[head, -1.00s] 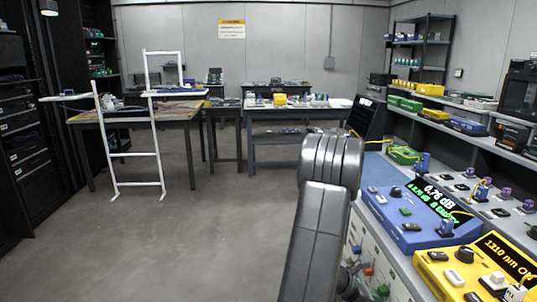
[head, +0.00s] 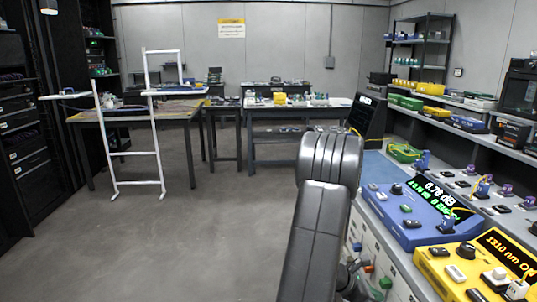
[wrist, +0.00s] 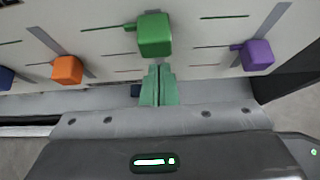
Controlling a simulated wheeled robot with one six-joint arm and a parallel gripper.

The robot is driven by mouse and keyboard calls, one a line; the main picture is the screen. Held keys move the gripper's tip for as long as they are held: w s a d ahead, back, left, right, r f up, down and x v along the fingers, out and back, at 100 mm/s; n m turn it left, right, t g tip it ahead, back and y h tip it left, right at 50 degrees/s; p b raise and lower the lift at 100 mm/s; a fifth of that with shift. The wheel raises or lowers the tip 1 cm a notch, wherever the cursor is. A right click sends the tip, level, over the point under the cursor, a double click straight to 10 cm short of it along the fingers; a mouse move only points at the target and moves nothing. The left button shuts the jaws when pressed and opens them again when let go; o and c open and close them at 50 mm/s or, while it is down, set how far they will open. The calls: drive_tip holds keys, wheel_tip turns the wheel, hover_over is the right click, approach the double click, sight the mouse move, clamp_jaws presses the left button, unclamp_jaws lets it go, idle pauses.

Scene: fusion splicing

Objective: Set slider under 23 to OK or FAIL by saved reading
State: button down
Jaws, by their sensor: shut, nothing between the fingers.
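In the wrist view my gripper (wrist: 158,85), with green fingers, is shut with nothing between the fingers. Its tips point at a pale panel (wrist: 205,50), just below a green slider knob (wrist: 154,35); I cannot tell whether they touch. An orange knob (wrist: 66,69) is to the left, a purple knob (wrist: 257,54) to the right and part of a blue knob (wrist: 6,76) at the left edge. Number 23 and the OK and FAIL marks are not readable. In the head view a blue meter (head: 410,232) has a lit screen (head: 440,195) showing 0.76 dB. My arm hides the gripper there.
A yellow device (head: 440,272) with a 1310 nm screen sits on the right bench, in front of the blue meter. Shelves with coloured boxes run along the right wall. A white ladder-like frame (head: 137,183) stands at left. The grey floor (head: 220,230) between is clear.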

drive_tip(key=a, duration=0.7)
drive_tip(key=shift+s, duration=0.3)
drive_tip(key=shift+d, duration=0.1)
drive_tip(key=d, duration=0.6)
drive_tip(key=shift+w+d+r+p, duration=0.25)
drive_tip(key=shift+w+d+p, duration=0.05)
drive_tip(key=shift+d, duration=0.1)
drive_tip(key=shift+f, duration=0.1)
idle(0.4)
